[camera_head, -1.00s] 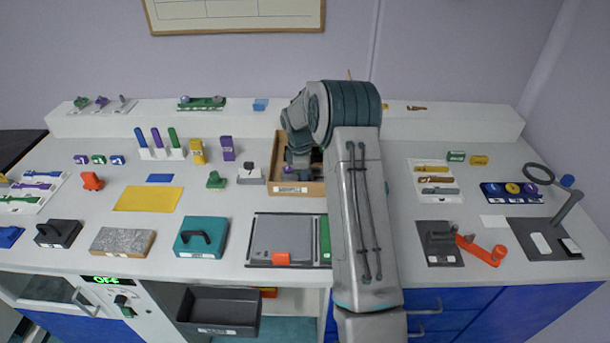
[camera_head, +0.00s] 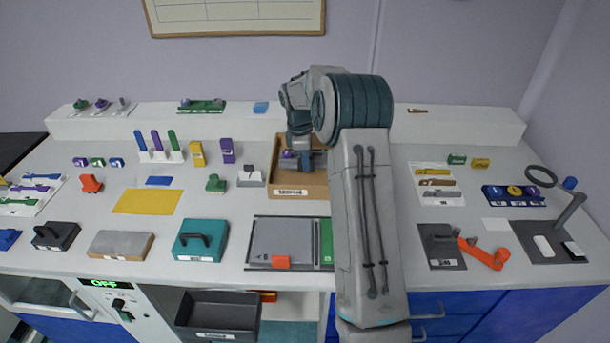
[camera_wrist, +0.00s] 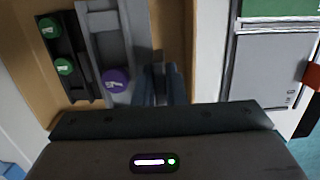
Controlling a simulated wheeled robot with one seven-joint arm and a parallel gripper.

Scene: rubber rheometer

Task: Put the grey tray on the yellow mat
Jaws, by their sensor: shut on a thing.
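The yellow mat (camera_head: 147,201) lies flat and bare on the left part of the bench. The grey tray (camera_wrist: 104,38) shows in the wrist view, a long narrow piece with a purple round item (camera_wrist: 115,81) at its near end. It is in or just above the brown box; I cannot tell whether it touches the bottom. My gripper (camera_wrist: 158,78) is over the box, its fingers close together at the tray's right side. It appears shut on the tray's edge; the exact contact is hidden. In the head view my gripper (camera_head: 301,158) partly covers the box's inside.
The brown box (camera_head: 300,193) has raised walls. A dark tray with green round items (camera_wrist: 66,66) lies left of the grey tray. A teal handled block (camera_head: 201,241) stands in front.

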